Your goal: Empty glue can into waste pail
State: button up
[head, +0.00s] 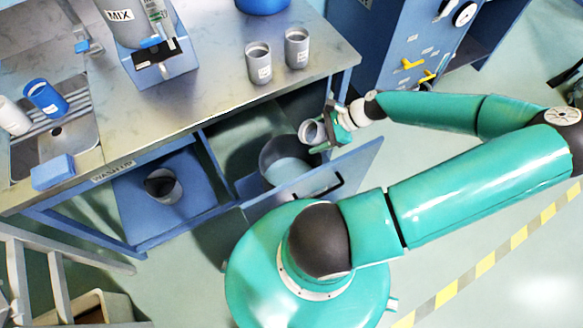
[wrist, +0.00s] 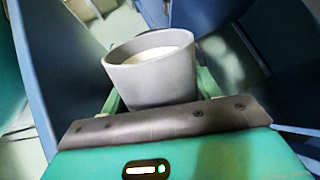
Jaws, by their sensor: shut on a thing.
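My gripper (head: 331,129) is shut on a grey can (head: 311,132) at the open cabinet under the bench. The can also fills the middle of the wrist view (wrist: 152,82), where pale contents show inside its mouth. A dark grey pail (head: 270,158) stands in the open pull-out, with a pale inside. The can is above the pail's right side in the head view. Its exact tilt is hard to tell. No stream of glue shows.
The pull-out's blue front panel (head: 345,172) stands close below my gripper. Two grey cans (head: 259,64) (head: 297,48) stand on the bench top (head: 215,92). A mixer (head: 158,60) is at the back. Another dark container (head: 163,185) sits under the sink (head: 50,140).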

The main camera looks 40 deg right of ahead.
jog(key=shift+s+f+g+h+p, duration=0.1)
jog(key=shift+f+g+h+p, duration=0.4)
jog(key=shift+f+h+p, duration=0.65)
jog(key=shift+g+h, duration=0.5)
jog(key=shift+h, duration=0.25)
notch_tip(320, 180, down, 6)
jog(key=shift+r, duration=0.1)
dwell(0.4)
jog(key=shift+f+n+g+h+p, duration=0.3)
jog(key=shift+h+p, duration=0.3)
jog(key=shift+p, duration=0.2)
dwell(0.3)
jog(key=shift+a+f+h+p, duration=0.2)
jog(key=shift+a+h+p, duration=0.05)
jog(key=shift+h+p, duration=0.15)
dwell(0.4)
jog(key=shift+w+a+f+g, duration=0.2)
jog(key=shift+a+g, duration=0.1)
jog(key=shift+p, duration=0.3)
jog(key=shift+w+a+f+g+h+p, duration=0.2)
jog(key=shift+f+g+h+p, duration=0.25)
jog(key=shift+h, duration=0.45)
jog(key=shift+a+r+n+g+h, duration=0.1)
jog(key=shift+r+n+g+h, duration=0.2)
jog(key=shift+h, duration=0.4)
dwell(0.8)
